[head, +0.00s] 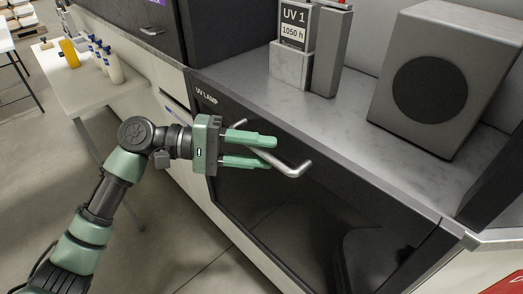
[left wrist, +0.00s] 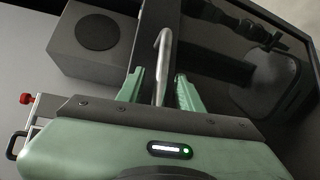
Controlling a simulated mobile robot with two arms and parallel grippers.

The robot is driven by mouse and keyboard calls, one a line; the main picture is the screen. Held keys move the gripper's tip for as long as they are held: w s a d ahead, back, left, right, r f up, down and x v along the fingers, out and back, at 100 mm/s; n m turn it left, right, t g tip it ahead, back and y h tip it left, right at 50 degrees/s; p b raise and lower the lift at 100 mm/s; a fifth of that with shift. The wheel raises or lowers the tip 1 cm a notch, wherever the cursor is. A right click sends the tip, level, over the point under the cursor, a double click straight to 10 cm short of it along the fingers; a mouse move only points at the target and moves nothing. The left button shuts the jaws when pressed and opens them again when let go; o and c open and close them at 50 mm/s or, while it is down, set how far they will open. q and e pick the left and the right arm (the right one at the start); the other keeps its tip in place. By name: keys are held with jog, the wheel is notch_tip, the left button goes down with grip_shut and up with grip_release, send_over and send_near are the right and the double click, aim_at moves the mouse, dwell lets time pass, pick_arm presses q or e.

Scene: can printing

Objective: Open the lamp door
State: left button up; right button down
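The lamp door (head: 330,215) is a dark glossy panel labelled UV LAMP, set in the front of the counter; it looks shut. Its bent metal handle (head: 290,168) runs along the upper part of the door. My left gripper (head: 274,152) is open at the handle in the head view. In the left wrist view the handle (left wrist: 163,60) stands between the two green fingers of the left gripper (left wrist: 160,85), with gaps visible on both sides. The left gripper's fingers hide part of the handle in the head view. My right gripper is not in view.
On the counter above the door stand a UV 1 sign (head: 293,27) and a grey box with a round black face (head: 445,80). A table (head: 90,88) with several bottles stands at the left. Open floor (head: 165,235) lies in front.

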pick_arm(q)
jog(key=a+r, duration=0.1)
jog(key=a, duration=0.6)
jog(key=shift+p, duration=0.3)
jog(key=shift+a, duration=0.1)
